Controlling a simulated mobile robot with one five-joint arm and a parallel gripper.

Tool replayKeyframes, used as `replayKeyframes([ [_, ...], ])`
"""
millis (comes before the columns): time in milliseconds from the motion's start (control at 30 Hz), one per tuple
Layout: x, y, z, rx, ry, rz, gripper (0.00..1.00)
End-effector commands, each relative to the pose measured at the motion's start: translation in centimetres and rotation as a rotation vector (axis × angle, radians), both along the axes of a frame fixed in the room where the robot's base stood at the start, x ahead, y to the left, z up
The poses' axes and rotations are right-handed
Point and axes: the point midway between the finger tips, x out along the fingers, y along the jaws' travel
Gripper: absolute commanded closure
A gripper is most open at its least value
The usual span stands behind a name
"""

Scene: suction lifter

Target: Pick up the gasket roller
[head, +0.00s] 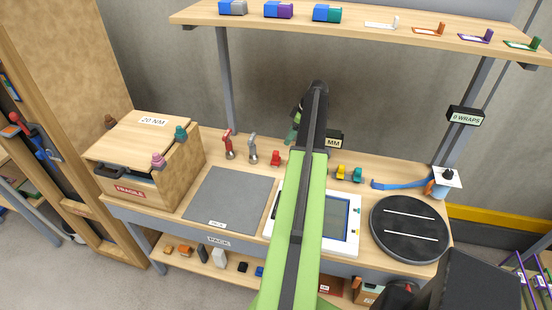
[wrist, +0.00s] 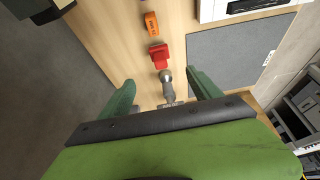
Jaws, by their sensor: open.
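No label marks the gasket roller, and I cannot tell for certain which tool it is. A grey hand tool (head: 252,149) stands on the bench behind the dark mat, right of a similar red tool (head: 229,146). In the wrist view the grey tool (wrist: 168,90) shows between my fingers, its lower part hidden by my gripper body. My gripper (wrist: 161,78) is open and empty, with one green finger either side. In the head view my gripper (head: 291,136) is partly behind my arm, right of the grey tool. Its height above the bench is unclear.
A red block (head: 276,158) stands beside the grey tool; an orange block (wrist: 151,23) lies beyond it. The mat (head: 228,195) is bare. A wooden box (head: 180,177) stands left. A blue-handled tool (head: 400,185) lies near the black turntable (head: 409,228). A shelf (head: 350,27) hangs above.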

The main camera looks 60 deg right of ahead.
Motion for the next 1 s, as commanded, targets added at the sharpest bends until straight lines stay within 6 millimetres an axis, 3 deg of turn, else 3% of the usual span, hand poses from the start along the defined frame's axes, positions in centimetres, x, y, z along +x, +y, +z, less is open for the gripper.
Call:
replayKeyframes([
  [500, 3.8, 1.2, -10.2, 0.000, 0.002, 0.002, 0.27],
  [600, 4.4, 1.4, -11.3, 0.000, 0.002, 0.001, 0.27],
  [833, 4.8, 1.5, -11.5, 0.000, 0.002, 0.001, 0.27],
  [1000, 6.0, 1.7, -14.0, 0.000, 0.002, 0.004, 0.27],
])
